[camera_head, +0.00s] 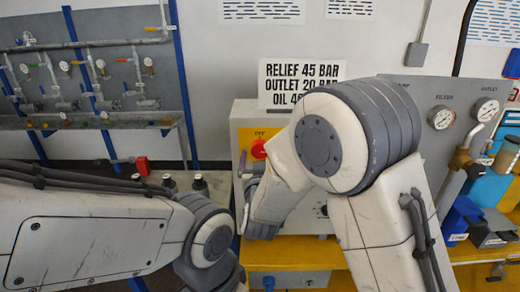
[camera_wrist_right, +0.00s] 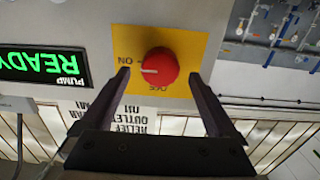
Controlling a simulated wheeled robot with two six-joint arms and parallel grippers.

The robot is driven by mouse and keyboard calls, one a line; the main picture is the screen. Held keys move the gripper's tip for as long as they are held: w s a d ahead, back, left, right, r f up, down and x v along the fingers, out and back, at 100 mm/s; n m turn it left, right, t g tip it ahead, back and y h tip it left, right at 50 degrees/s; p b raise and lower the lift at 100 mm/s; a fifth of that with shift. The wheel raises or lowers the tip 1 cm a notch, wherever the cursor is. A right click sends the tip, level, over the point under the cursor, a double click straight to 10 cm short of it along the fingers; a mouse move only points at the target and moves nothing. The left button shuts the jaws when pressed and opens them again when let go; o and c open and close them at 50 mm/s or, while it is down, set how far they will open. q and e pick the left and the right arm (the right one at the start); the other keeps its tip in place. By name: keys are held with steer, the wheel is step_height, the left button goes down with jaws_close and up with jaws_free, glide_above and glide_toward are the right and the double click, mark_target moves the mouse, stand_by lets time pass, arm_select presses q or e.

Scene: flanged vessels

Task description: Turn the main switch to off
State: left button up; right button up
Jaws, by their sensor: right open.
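The main switch is a round red knob (camera_wrist_right: 160,67) on a yellow plate (camera_wrist_right: 187,45). Its white mark points toward the ON label, and the OFF label sits a quarter turn away. In the head view the red knob (camera_head: 259,149) shows on the front of a light grey box, partly behind my right arm. My right gripper (camera_wrist_right: 159,78) is open, with one finger on each side of the knob in the picture; whether they touch it I cannot tell. It is mostly hidden in the head view. My left arm comes in from the left, but its gripper is out of sight.
A lit pump display (camera_wrist_right: 43,66) reads READY. A sign (camera_head: 300,83) with relief and outlet pressures stands above the box. A gauge panel (camera_head: 455,112) is at the right, with blue items (camera_head: 475,218) below. A rack of pipes and valves (camera_head: 90,75) is at the left.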

steer(key=shift+w, duration=0.8)
steer(key=c, duration=1.4)
